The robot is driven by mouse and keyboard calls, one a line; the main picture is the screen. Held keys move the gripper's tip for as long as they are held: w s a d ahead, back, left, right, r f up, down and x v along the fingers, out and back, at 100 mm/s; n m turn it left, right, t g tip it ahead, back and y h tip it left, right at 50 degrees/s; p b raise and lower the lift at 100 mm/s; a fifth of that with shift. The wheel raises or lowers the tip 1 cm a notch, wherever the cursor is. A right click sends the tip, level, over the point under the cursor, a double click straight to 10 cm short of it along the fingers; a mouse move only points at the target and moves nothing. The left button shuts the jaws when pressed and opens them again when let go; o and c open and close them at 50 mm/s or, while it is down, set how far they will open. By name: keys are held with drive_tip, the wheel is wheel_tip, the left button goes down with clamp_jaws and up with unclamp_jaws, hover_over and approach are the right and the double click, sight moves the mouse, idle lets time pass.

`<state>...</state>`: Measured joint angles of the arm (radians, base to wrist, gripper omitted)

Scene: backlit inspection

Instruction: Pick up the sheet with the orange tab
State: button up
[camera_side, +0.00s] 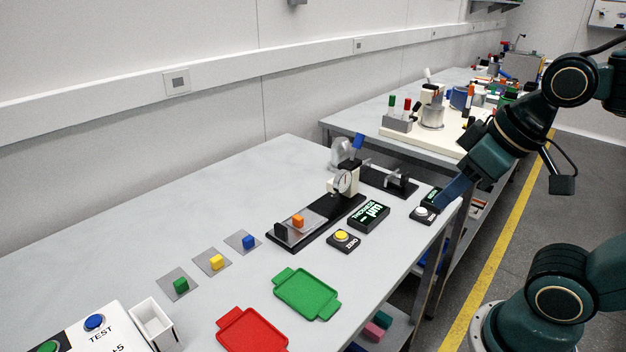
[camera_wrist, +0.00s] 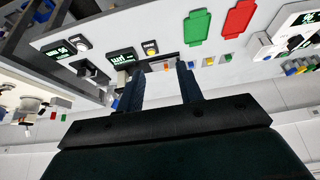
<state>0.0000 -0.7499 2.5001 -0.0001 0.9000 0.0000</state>
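The grey sheet (camera_side: 313,222) with the orange tab (camera_side: 298,220) lies on the black base (camera_side: 326,225) of a dial gauge (camera_side: 343,181). Its orange tab also shows small between my fingers in the wrist view (camera_wrist: 167,66). My gripper (camera_side: 452,195) is above the table's right edge, to the right of the sheet and apart from it. In the wrist view its two fingers (camera_wrist: 161,78) are spread with nothing held between them. Whether the sheet's far end reaches under the gauge is hard to tell.
Sheets with green (camera_side: 181,286), yellow (camera_side: 216,262) and blue (camera_side: 249,241) tabs lie left of the gauge. A thickness display (camera_side: 369,216) and yellow button (camera_side: 342,236) stand beside it. A green tray (camera_side: 307,294), red tray (camera_side: 250,332) and white bin (camera_side: 153,322) are in front.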

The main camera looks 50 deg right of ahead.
drive_tip(key=shift+o, duration=1.4)
drive_tip(key=w+r+n+g, duration=0.25)
drive_tip(key=w+n, duration=0.65)
drive_tip(key=w, duration=0.8)
drive_tip(key=w+d+f+n+g, duration=0.1)
drive_tip(key=w+f+n, duration=0.3)
drive_tip(key=w+f, duration=0.2)
drive_tip(key=w+d+f+n+g, duration=0.1)
drive_tip(key=w+f+n, duration=0.4)
drive_tip(key=w, duration=0.5)
drive_tip(key=shift+w+f+g, duration=0.35)
drive_tip(key=shift+w+g, duration=0.05)
drive_tip(key=shift+g, duration=0.15)
